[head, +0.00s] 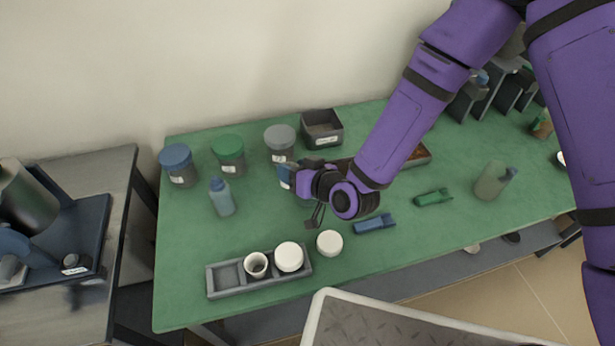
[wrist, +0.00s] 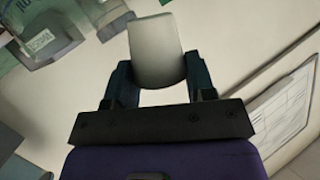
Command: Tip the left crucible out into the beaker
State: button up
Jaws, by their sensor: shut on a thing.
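My gripper (wrist: 160,88) is shut on a pale grey-white crucible (wrist: 155,45), which sits between its two dark fingers in the wrist view. In the head view my gripper (head: 287,177) is over the back middle of the green bench, by the grey-lidded jar, and the held crucible is hard to make out. The crucible's mouth and contents cannot be seen. A dark grey rack (head: 228,278) at the front has an empty left slot and another white crucible (head: 256,264) in its middle. I cannot pick out the beaker for certain; a clear labelled vessel (wrist: 42,38) shows upper left in the wrist view.
Jars with blue (head: 176,157), green (head: 228,146) and grey (head: 280,136) lids stand at the back. A wash bottle (head: 221,197) stands left of my gripper. A dark box (head: 322,129) is behind. A white round piece (head: 329,243) lies right of the rack.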

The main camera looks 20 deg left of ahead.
jog(key=shift+m, duration=0.3)
jog(key=shift+m, duration=0.3)
jog(key=shift+y, duration=0.3)
jog(key=shift+w+d+m+g, duration=0.1)
jog(key=shift+m+g, duration=0.2)
dwell(0.4)
jog(key=shift+f+m+y, duration=0.1)
jog(key=shift+m+y, duration=0.2)
